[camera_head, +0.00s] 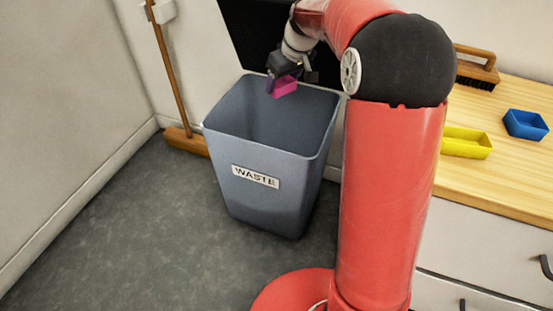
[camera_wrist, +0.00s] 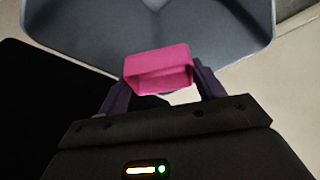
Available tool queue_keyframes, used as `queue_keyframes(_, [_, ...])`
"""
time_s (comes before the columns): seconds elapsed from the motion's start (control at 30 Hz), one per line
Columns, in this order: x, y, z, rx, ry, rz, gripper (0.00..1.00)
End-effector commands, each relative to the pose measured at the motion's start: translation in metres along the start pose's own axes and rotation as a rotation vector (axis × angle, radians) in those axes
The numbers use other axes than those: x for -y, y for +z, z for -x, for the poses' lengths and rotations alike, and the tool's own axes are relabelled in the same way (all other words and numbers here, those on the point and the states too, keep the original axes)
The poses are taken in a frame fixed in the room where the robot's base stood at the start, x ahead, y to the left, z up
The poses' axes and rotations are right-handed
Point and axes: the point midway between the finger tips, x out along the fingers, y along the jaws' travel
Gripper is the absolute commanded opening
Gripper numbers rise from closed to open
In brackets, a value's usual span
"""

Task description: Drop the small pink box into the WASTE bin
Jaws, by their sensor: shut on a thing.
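The small pink box (camera_head: 284,87) is held in my gripper (camera_head: 283,80) near the far rim of the WASTE bin in the head view. The wrist view shows the pink box (camera_wrist: 158,66) between the two fingers of my gripper (camera_wrist: 160,80), its open side showing. My gripper is shut on it. The grey WASTE bin (camera_head: 265,207) stands upright on the floor with a white label on its front. Its wall and rim show beyond the box in the wrist view (camera_wrist: 215,40). The bin's floor is hidden.
A broom (camera_head: 172,75) leans in the corner left of the bin. On the wooden counter (camera_head: 490,180) at right are a yellow tray (camera_head: 466,143), a blue tray (camera_head: 525,124) and a brush (camera_head: 478,70). The floor (camera_head: 130,235) left of the bin is clear.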

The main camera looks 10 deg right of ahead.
Motion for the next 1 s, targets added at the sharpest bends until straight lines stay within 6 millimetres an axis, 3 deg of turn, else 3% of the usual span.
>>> queue_keyframes(0.6, [0.000,0.022,-0.054,0.000,0.000,-0.001,0.46])
queue_keyframes(0.97, [0.000,0.024,-0.058,0.000,0.000,-0.001,0.46])
queue_keyframes(1.0, [0.000,0.024,-0.058,0.000,0.000,-0.001,0.70])
